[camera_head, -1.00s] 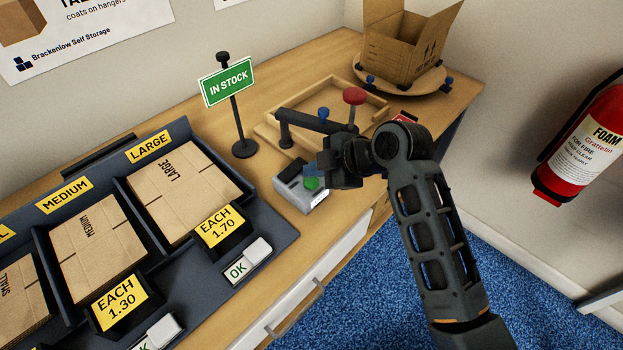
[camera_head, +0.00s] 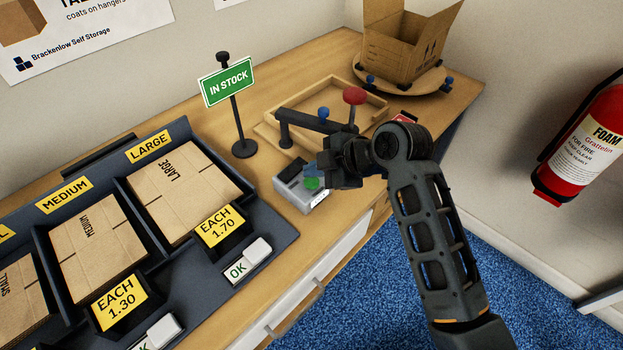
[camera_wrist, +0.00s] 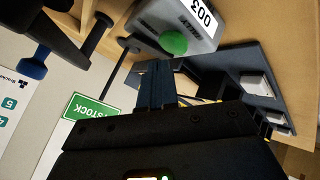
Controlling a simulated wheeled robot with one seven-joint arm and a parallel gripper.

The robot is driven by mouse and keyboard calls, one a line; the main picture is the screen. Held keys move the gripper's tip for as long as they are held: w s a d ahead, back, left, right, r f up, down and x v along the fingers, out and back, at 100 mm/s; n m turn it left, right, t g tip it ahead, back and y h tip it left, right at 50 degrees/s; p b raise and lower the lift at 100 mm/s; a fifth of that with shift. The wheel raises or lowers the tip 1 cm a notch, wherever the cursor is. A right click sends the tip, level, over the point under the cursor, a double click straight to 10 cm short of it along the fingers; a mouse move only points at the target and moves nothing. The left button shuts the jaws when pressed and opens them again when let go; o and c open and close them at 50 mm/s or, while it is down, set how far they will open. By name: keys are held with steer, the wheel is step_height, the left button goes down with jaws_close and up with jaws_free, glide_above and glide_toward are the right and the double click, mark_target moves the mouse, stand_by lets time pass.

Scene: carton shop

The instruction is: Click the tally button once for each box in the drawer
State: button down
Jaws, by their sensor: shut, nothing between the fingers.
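The tally counter (camera_head: 297,194) is a grey box on the bench with a green button (camera_head: 312,183) on top. In the wrist view the green button (camera_wrist: 173,43) stands beside the white display (camera_wrist: 203,16), which reads 003. My gripper (camera_head: 311,170) is shut and empty, with its fingertips close to the button. In the wrist view its blue-grey fingers (camera_wrist: 156,84) point towards the button, with a small gap seeming to show. Contact cannot be told for sure. A white drawer front (camera_head: 318,284) shows below the bench edge; no drawer contents are visible.
A black rack (camera_head: 276,240) holds flat cartons at left. The IN STOCK sign (camera_head: 227,83) stands behind the counter. A wooden jig (camera_head: 268,138) with a red knob (camera_head: 355,96) lies behind my gripper. An open carton (camera_head: 402,55) sits on a turntable at the back.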

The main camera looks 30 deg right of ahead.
mark_target(316, 184)
steer(key=shift+f, duration=0.35)
steer(key=shift+f+b, duration=0.45)
steer(key=shift+f, duration=0.1)
stand_by(0.7)
stand_by(0.3)
steer(key=shift+r+p, duration=0.85)
steer(key=shift+r, duration=0.1)
step_height(316, 184, up, 5)
steer(key=p, duration=0.4)
steer(key=shift+r, duration=0.1)
stand_by(0.6)
